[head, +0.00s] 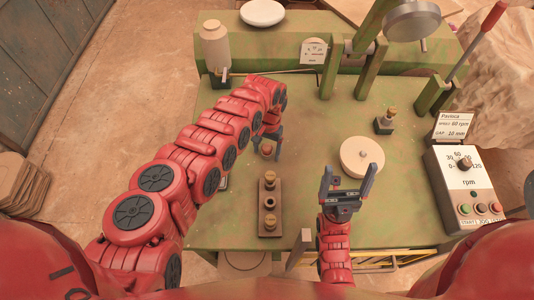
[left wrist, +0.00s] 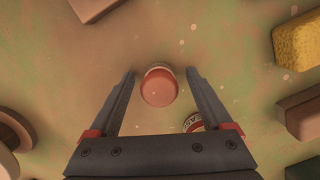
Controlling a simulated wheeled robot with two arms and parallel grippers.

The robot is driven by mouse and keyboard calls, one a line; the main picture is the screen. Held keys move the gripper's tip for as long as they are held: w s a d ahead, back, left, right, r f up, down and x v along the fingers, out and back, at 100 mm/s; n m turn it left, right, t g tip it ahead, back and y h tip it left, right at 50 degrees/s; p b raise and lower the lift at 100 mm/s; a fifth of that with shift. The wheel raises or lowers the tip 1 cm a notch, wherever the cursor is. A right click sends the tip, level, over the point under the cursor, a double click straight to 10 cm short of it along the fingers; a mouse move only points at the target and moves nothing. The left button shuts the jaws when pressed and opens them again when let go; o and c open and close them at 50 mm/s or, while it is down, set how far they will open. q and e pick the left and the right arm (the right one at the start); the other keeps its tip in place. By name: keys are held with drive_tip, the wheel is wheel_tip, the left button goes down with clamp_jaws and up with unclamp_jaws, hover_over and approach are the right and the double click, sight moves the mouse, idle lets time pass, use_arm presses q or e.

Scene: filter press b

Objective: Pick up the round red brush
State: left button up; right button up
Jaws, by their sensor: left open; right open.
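A small round red-topped thing with a pale band, which looks like the round red brush (left wrist: 159,86), stands on the green bench in the left wrist view. In the head view it shows as a small reddish spot (head: 267,150) just below my left gripper (head: 268,134). My left gripper is open and points down at it. In the left wrist view, the red top lies between the two spread fingers (left wrist: 163,78), apart from both. My right gripper (head: 348,182) is open and empty, beside a cream disc (head: 362,154).
A wooden block with brass knobs (head: 269,205) stands in front of the left gripper. A second red labelled thing (left wrist: 194,121) is partly hidden by the right finger. A yellow sponge-like block (left wrist: 298,40) lies at upper right. A control box (head: 464,185) stands at the bench's right.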

sight(267, 147)
use_arm(q)
drive_tip(key=shift+f, duration=0.1)
drive_tip(key=c, duration=0.4)
clamp_jaws()
drive_tip(key=shift+r, duration=0.6)
wheel_tip(267, 147, up, 7)
drive_tip(key=shift+r+b, duration=0.1)
drive_tip(key=shift+b, duration=0.35)
drive_tip(key=shift+r, duration=0.85)
